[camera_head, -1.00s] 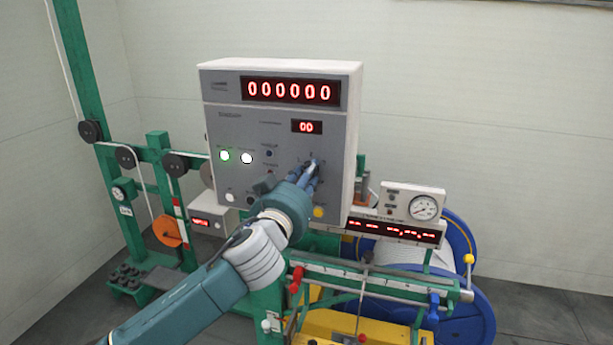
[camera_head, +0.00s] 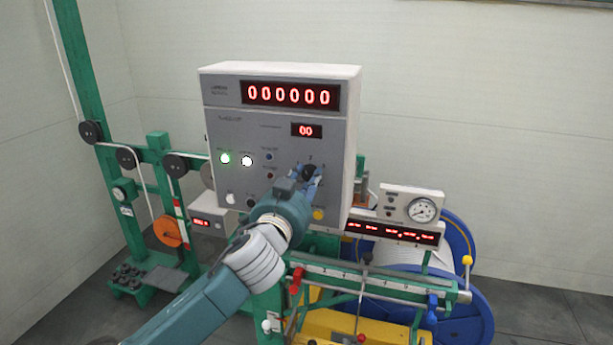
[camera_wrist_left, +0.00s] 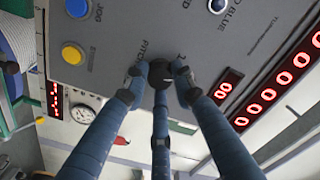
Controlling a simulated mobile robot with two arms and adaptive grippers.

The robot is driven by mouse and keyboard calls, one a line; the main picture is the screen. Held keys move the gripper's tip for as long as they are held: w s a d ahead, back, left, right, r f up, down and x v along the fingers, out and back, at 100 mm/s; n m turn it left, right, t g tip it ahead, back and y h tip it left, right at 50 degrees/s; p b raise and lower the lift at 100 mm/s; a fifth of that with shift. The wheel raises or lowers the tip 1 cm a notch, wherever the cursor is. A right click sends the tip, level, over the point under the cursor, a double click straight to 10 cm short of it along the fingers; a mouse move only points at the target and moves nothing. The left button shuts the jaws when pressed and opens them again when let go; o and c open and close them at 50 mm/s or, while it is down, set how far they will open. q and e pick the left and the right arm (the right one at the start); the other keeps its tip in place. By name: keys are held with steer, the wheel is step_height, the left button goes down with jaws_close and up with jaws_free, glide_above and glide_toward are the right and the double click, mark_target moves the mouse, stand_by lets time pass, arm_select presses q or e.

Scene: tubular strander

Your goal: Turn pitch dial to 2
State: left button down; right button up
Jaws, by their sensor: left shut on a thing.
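The pitch dial (camera_head: 309,172) is a dark round knob on the grey front of the control box, with small marks around it. My left gripper (camera_head: 311,178) is at the panel, its blue fingers shut on the dial. In the left wrist view, the dial (camera_wrist_left: 160,74) sits between the dark fingertips of the gripper (camera_wrist_left: 158,80), beside the word PITCH. The fingers hide part of the dial, and I cannot tell which mark it points to. My right gripper is not in view.
The control box (camera_head: 225,115) has a red display (camera_head: 291,93) of zeros, a lit green button (camera_head: 225,158) and a yellow button (camera_head: 319,214) below the dial. A gauge (camera_head: 423,210) and a blue reel (camera_head: 470,310) stand at the right.

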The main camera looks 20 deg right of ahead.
arm_select(q)
steer(key=shift+a+f+m+p, duration=0.1)
steer(key=shift+f+m+p, duration=0.15)
steer(key=shift+m, duration=0.85)
steer(key=shift+f+m+p, duration=0.1)
steer(key=shift+m+p, duration=0.25)
steer(key=shift+m, duration=0.75)
steer(key=c, duration=1.4)
jaws_free()
steer(key=shift+w+a+r, duration=0.1)
steer(key=shift+r, duration=0.05)
steer(key=shift+s+a, duration=0.1)
steer(key=shift+s, duration=0.3)
steer(key=v, duration=1.1)
steer(key=shift+a, duration=0.2)
